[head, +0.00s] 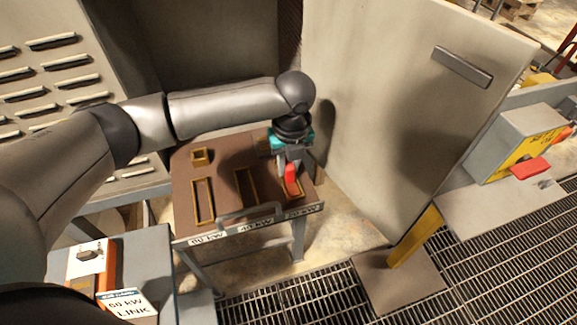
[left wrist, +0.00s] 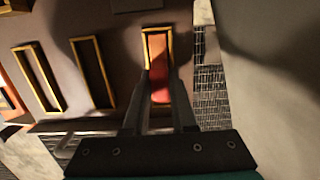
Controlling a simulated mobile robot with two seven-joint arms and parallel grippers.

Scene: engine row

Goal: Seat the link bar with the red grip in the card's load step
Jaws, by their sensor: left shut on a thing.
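The red grip of the link bar (head: 291,174) is between the fingers of my left gripper (head: 290,168), at the right-hand yellow-framed slot of the brown table. The bar below the grip is mostly hidden. In the left wrist view the red grip (left wrist: 160,92) shows between the fingers of the gripper (left wrist: 159,78), inside the outline of that slot's frame (left wrist: 146,36). I cannot tell whether the bar is down in the slot or just above it. The card (head: 127,303) at the lower left appears to read 60 kW LINK. My right gripper is out of view.
Two other long slots, left (head: 203,201) and middle (head: 246,186), look empty, and a small square frame (head: 200,156) lies behind. A pale panel (head: 400,110) stands close on the right.

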